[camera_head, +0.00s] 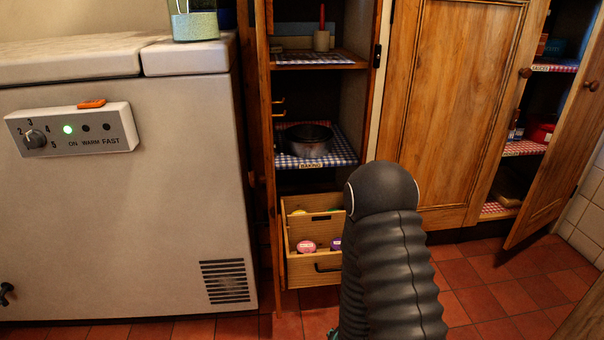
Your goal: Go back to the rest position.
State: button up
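My arm rises from the bottom edge in front of the pine cupboard, with its dark ribbed sleeve and rounded joint in view. My gripper does not show, so its state and anything it may hold are hidden. A small teal bit shows at the bottom edge beside the sleeve; I cannot tell what it is.
A white chest freezer (120,220) fills the left. The open cupboard holds a pot (308,140) on a checked cloth. Below, a wooden drawer (313,270) stands out, partly behind my arm. A right-hand door (556,150) stands open. Red tiled floor (500,285) lies clear at right.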

jog(key=s+d+r+n+p, duration=0.2)
jog(key=s+r, duration=0.4)
jog(key=r, duration=1.1)
jog(key=s+d+r+n+p, duration=0.1)
jog(key=s+r+n+p, duration=0.2)
jog(key=r, duration=1.4)
jog(key=s+d+r+n+g+p, duration=0.1)
jog(key=s+r+p, duration=0.4)
jog(key=s+r, duration=0.5)
notch_tip(320, 180, up, 8)
jog(key=d+n, duration=0.1)
jog(key=n, duration=0.1)
jog(key=shift+d+n+h, duration=0.3)
jog(key=shift+h, duration=0.1)
jog(key=shift+s, duration=0.1)
